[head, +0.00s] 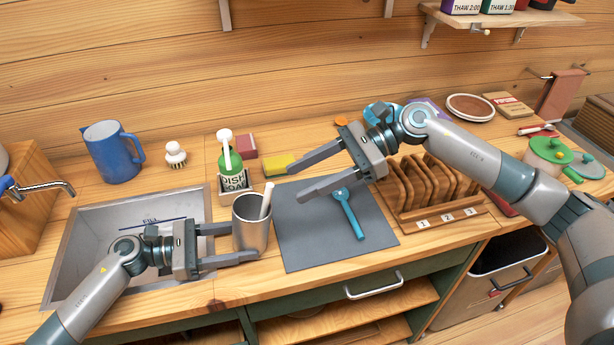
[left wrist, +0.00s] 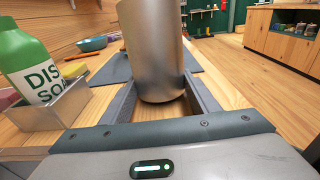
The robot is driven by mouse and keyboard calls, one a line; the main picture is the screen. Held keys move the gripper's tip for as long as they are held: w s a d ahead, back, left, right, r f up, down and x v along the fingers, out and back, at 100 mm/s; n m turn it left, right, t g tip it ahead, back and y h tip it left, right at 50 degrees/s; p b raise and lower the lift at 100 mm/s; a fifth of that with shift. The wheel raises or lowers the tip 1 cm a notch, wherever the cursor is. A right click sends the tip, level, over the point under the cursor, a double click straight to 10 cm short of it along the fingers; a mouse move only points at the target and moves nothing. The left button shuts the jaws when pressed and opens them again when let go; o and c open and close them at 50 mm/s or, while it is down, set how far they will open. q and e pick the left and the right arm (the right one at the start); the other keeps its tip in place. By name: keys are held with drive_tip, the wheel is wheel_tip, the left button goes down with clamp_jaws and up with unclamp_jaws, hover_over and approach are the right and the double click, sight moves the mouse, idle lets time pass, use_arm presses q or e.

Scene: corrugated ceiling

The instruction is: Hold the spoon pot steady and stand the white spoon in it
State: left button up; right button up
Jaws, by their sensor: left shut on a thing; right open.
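The spoon pot (head: 251,227) is a grey metal cylinder standing on the counter between the sink and the grey mat. My left gripper (head: 243,243) is shut on it, with one finger on each side; the pot (left wrist: 152,50) also fills the middle of the left wrist view. The white spoon (head: 266,199) stands in the pot, tilted to the right. Its upper part sticks out above the rim and its lower part is hidden inside. My right gripper (head: 296,183) is open and empty above the mat, to the right of the spoon and apart from it.
A blue spoon (head: 350,215) lies on the grey mat (head: 300,245). Dish soap (head: 230,165) in a holder and a yellow sponge (head: 278,165) stand behind the pot. The sink (head: 85,245) is at left, a wooden rack (head: 425,190) at right.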

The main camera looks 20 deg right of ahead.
idle(0.4)
use_arm(q)
drive_tip(key=o, duration=0.9)
drive_tip(key=shift+a, duration=0.1)
drive_tip(key=a, duration=0.8)
drive_tip(key=a+r, duration=0.1)
drive_tip(key=a, duration=0.2)
drive_tip(key=shift+a+r, duration=0.1)
drive_tip(key=shift+a, duration=0.3)
